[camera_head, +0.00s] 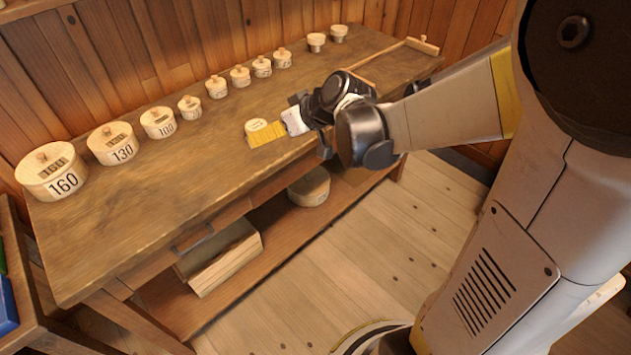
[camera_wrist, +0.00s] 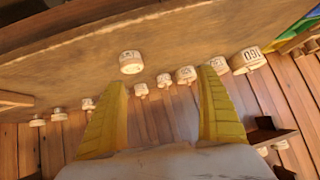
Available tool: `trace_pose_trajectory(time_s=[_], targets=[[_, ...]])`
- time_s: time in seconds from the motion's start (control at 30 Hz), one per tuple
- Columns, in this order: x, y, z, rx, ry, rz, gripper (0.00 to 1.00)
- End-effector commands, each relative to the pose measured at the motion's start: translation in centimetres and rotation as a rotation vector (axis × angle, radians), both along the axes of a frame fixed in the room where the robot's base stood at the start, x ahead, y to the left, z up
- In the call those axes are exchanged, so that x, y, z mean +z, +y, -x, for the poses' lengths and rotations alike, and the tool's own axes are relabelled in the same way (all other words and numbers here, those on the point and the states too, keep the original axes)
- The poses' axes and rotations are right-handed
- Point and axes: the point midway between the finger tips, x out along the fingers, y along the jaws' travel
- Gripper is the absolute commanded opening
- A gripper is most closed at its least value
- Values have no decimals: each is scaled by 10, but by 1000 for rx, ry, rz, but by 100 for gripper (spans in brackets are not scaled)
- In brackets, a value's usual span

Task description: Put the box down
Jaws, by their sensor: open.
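A small round pale wooden box (camera_head: 257,125) is on the workbench top (camera_head: 190,185), in front of the row of boxes. My gripper (camera_head: 265,135) is beside it, with yellow fingers partly hiding its lower side in the head view. In the wrist view the gripper (camera_wrist: 163,80) has its two fingers wide apart with nothing between them. There the box (camera_wrist: 131,64) is beyond the fingertips, nearer the left finger, and apart from both. Its base is hidden in the head view.
A row of round lidded boxes along the back wall runs from the large 160 box (camera_head: 52,172) past the 130 box (camera_head: 113,144) to smaller ones. A wooden frame (camera_head: 421,46) is at the bench's far right end. The bench front left is clear.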

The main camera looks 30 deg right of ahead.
Motion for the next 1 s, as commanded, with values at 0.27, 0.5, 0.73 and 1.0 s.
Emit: trace_pose_trajectory(time_s=[0.27,0.5,0.73,1.0], targets=[[29,13,123,-164,157,81,84],[27,0,198,-304,204,139,84],[24,-7,218,-351,208,156,84],[24,-7,218,-352,208,155,84]])
